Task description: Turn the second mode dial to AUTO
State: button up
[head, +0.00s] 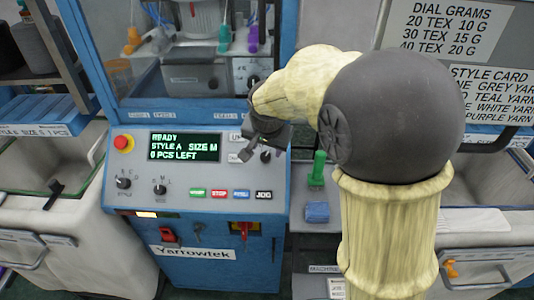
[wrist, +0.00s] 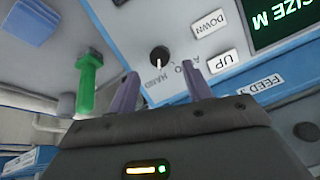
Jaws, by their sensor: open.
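The mode dial (wrist: 158,57) is a small black knob with a white pointer line on the light panel in the wrist view. A HAND label and a partly hidden label, probably AUTO, lie near it. The pointer runs down the picture, towards the HAND side; its exact setting is hard to tell. The dial also shows in the head view (head: 265,156), just right of my gripper (head: 246,153). In the wrist view my gripper (wrist: 163,88) has its two purple-grey fingers apart and empty. The dial appears beyond the gap between them, and I see no contact.
UP and DOWN buttons (wrist: 222,40) sit beside the dial, near the display (head: 184,147). A red stop button (head: 123,142) and two other dials (head: 160,189) are on the panel's left. A green upright thing (head: 317,168) stands right of the machine.

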aim_at(265, 157)
jog(key=x, duration=0.4)
jog(key=shift+s, duration=0.1)
jog(key=shift+a+f, duration=0.25)
jog(key=shift+f, duration=0.15)
jog(key=shift+d, duration=0.1)
jog(key=shift+c, duration=0.4)
